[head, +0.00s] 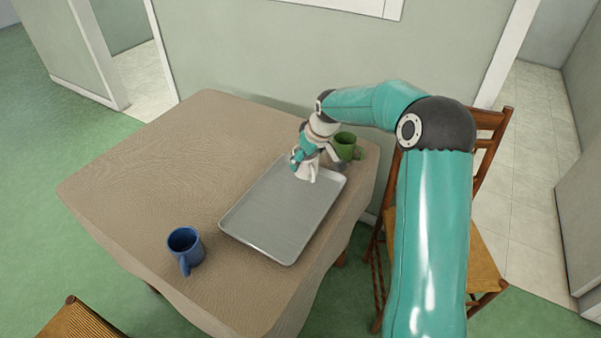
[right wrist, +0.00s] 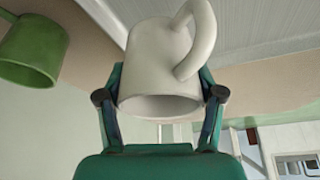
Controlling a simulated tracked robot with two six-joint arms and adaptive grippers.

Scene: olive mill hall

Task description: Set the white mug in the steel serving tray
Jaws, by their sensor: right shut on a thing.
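The white mug (right wrist: 160,60) is between the two fingers of my right gripper (right wrist: 162,95), which is shut on it, as the right wrist view shows. Its handle points up and right in that view. In the head view the white mug (head: 307,172) shows partly under my right gripper (head: 305,160), at the far end of the steel serving tray (head: 280,215). I cannot tell whether the mug touches the tray. The tray (right wrist: 260,35) also shows behind the mug in the right wrist view. My left gripper is not in view.
A green mug (head: 345,146) stands just beyond the tray's far right corner, close to my right gripper. A blue mug (head: 185,248) stands left of the tray's near end. The cloth-covered table (head: 150,160) is clear at left. A wooden chair (head: 485,255) stands at right.

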